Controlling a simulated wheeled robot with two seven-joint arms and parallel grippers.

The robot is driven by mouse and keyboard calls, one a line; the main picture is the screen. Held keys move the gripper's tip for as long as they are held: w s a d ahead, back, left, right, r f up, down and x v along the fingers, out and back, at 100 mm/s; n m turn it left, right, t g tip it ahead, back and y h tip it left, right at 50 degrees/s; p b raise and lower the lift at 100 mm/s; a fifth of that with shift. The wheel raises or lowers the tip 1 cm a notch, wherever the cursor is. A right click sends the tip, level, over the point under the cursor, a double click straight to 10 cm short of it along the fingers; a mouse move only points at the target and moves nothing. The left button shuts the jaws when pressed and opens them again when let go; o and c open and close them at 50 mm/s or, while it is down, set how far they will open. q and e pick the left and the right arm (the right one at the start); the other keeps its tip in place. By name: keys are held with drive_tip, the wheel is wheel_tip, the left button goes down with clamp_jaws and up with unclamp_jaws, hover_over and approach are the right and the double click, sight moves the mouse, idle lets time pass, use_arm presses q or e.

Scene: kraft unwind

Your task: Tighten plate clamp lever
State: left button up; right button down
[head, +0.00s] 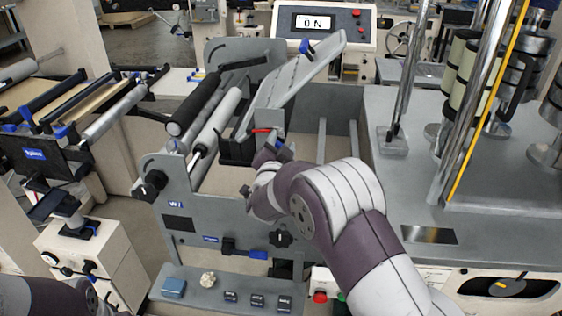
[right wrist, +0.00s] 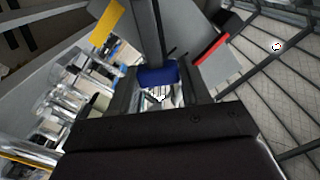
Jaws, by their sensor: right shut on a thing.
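The plate clamp lever, a dark bar with a blue end (right wrist: 158,77), stands between the two fingers of my right gripper in the right wrist view. My right gripper (right wrist: 163,90) is shut on this lever at its blue end. In the head view my right gripper (head: 272,153) is at the front right of the grey unwind frame, beside a slanted light plate (head: 298,75). My own wrist hides much of the grip there. My left gripper is out of view; only part of my left arm shows at the bottom left.
A red piece (head: 262,130) lies just above the right gripper. Rollers (head: 216,120) stand left of it. Black knobs (head: 152,185) and a blue-handled valve (head: 256,254) are on the frame's front. A grey cabinet with tall posts (head: 478,110) stands at right.

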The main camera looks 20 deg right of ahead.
drive_tip(key=s+d+f+m+b, duration=0.1)
drive_tip(key=d+f+m+b, duration=0.2)
drive_tip(key=b, duration=1.7)
drive_tip(key=shift+s+f+m, duration=0.3)
drive_tip(key=shift+f+m, duration=1.95)
drive_tip(key=shift+m, duration=1.65)
drive_tip(key=shift+d, duration=0.1)
drive_tip(key=c, duration=0.6)
unclamp_jaws()
drive_tip(key=v, duration=1.2)
drive_tip(key=shift+s, duration=0.35)
